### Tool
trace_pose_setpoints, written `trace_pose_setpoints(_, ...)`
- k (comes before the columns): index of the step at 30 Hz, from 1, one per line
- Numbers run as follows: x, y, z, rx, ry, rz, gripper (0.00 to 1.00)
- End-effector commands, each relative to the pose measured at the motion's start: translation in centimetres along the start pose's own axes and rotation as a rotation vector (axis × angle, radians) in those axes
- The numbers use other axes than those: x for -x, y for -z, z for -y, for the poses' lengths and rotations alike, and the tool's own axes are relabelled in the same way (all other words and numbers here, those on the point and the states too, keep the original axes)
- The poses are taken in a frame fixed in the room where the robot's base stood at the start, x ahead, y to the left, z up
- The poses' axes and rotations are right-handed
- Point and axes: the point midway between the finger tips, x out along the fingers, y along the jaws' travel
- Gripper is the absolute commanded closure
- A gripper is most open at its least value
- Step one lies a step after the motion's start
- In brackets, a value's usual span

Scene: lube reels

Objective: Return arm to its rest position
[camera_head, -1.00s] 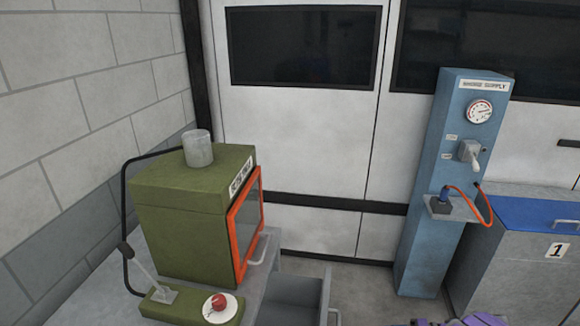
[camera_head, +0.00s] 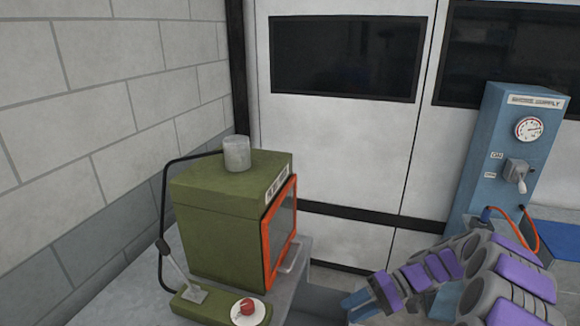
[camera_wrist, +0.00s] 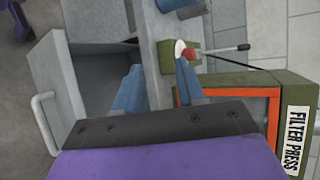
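My arm reaches in from the lower right in the head view, with purple and grey links. My gripper (camera_head: 357,304) is at its end, low and right of the green filter press (camera_head: 218,215). In the wrist view its two blue fingers (camera_wrist: 158,80) stand apart with nothing between them. The wrist view also shows the press at the right, with its orange-framed door (camera_wrist: 240,105) shut.
A grey cup (camera_head: 236,153) stands on the press. A lever (camera_head: 172,260) and a red button (camera_head: 247,307) are in front of it. A grey drawer (camera_wrist: 85,80) stands open beside the bench. A blue supply column (camera_head: 507,150) stands behind my arm.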

Motion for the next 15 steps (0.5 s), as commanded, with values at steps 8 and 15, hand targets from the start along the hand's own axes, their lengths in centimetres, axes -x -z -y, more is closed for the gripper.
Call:
trace_pose_setpoints(8, -3.2, -6.0, 5.7, -0.008, -0.199, 0.088, 0.61)
trace_pose_setpoints(15, -5.2, -11.9, 8.0, -0.022, -0.39, 0.124, 0.61)
